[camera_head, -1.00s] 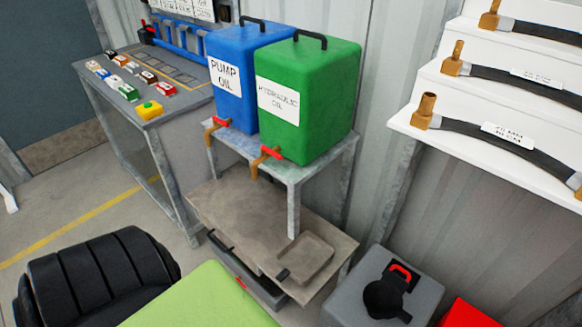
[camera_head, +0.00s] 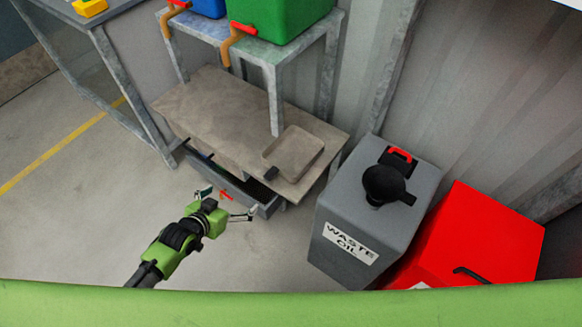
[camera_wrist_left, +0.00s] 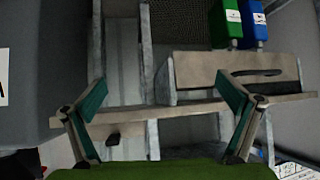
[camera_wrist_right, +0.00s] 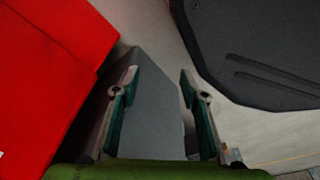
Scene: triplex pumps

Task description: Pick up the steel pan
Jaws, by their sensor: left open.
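The steel pan (camera_head: 293,151) is a shallow square tray with a short dark handle. It lies at the right end of the low shelf (camera_head: 210,100) in the head view. My left gripper (camera_head: 227,204) is open and empty, in front of and left of the pan, apart from it. My right gripper (camera_wrist_right: 158,72) is open and empty in the right wrist view, and outside the head view.
A partly open drawer (camera_head: 226,184) sticks out under the shelf, near my left gripper. The grey waste oil container (camera_head: 330,220) with a black funnel and a red box (camera_head: 480,235) stand right of the shelf. The green tank (camera_head: 275,22) stands above. Floor to the left is clear.

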